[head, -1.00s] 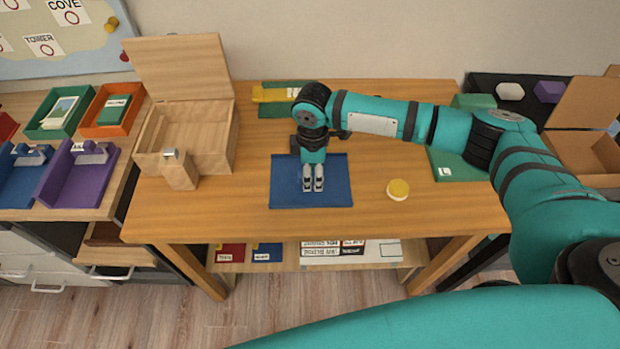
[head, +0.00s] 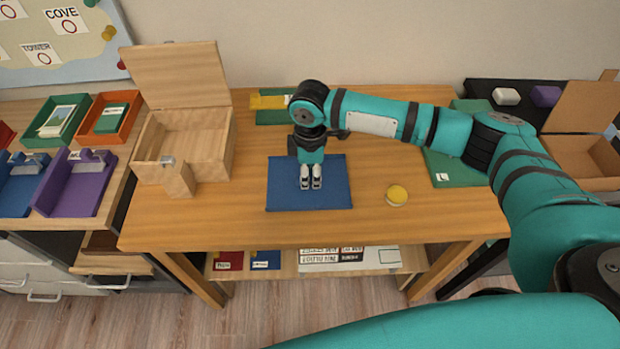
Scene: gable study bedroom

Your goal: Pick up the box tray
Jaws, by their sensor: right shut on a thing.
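The blue flat piece (head: 285,191), which I take to be the box tray, is at the middle of the wooden table. My right gripper (head: 311,184) points down at its centre with both fingers together, shut on it. The grip point itself is hidden by the fingers. The piece looks level and seems slightly raised off the table, though the gap is hard to see. My left gripper is not in view.
An open wooden box (head: 222,160), its inside empty, stands at the table's left. A round yellow-topped thing (head: 397,195) lies right of the blue piece. A green board (head: 450,172) is at the right end. The table's front strip (head: 310,230) is clear.

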